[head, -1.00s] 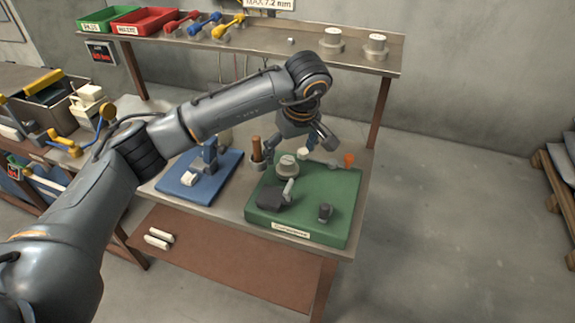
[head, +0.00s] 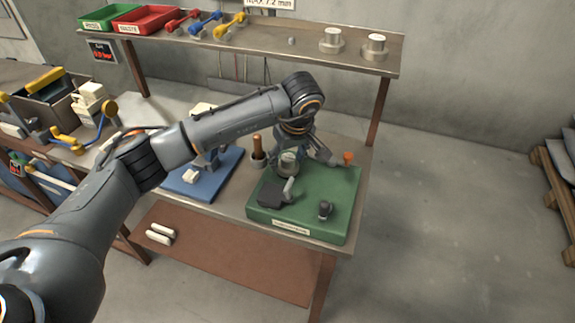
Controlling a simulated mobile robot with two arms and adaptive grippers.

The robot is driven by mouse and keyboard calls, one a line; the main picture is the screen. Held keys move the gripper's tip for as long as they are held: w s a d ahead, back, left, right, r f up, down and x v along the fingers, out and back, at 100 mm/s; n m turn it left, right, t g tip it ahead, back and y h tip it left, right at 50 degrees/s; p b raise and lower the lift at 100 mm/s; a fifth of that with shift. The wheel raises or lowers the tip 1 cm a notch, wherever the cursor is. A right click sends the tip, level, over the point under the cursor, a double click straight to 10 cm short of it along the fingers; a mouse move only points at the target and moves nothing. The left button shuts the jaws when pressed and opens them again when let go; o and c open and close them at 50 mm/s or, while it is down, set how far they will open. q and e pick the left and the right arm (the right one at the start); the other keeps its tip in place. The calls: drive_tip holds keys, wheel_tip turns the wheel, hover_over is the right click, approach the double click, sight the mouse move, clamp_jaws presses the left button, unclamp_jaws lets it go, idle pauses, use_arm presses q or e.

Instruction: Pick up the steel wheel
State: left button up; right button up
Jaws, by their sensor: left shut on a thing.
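The steel wheel (head: 287,164) appears to be the small round grey piece at the back of the green board (head: 330,218), on the workbench. My left gripper (head: 289,152) points down over it from behind, its fingers shut on it. The fingers and wrist partly hide the wheel, and I cannot tell whether it still touches what is below it. My right gripper is not in view.
A wooden-handled tool (head: 257,150) stands to the left, near a blue board (head: 190,185). A shelf (head: 300,50) runs behind.

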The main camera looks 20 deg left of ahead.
sight(286, 156)
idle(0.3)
use_arm(q)
drive_tip(key=shift+r, duration=0.45)
clamp_jaws()
drive_tip(key=shift+a+b+v, duration=0.2)
drive_tip(key=shift+b+v, duration=0.3)
drive_tip(key=shift+v, duration=0.65)
drive_tip(key=s+d+r+b, duration=0.2)
drive_tip(key=s+d+r, duration=0.2)
drive_tip(key=s+r, duration=0.5)
drive_tip(key=s, duration=0.4)
drive_tip(key=shift+r+b, duration=0.3)
drive_tip(key=shift+r, duration=0.05)
drive_tip(key=shift+a, duration=0.1)
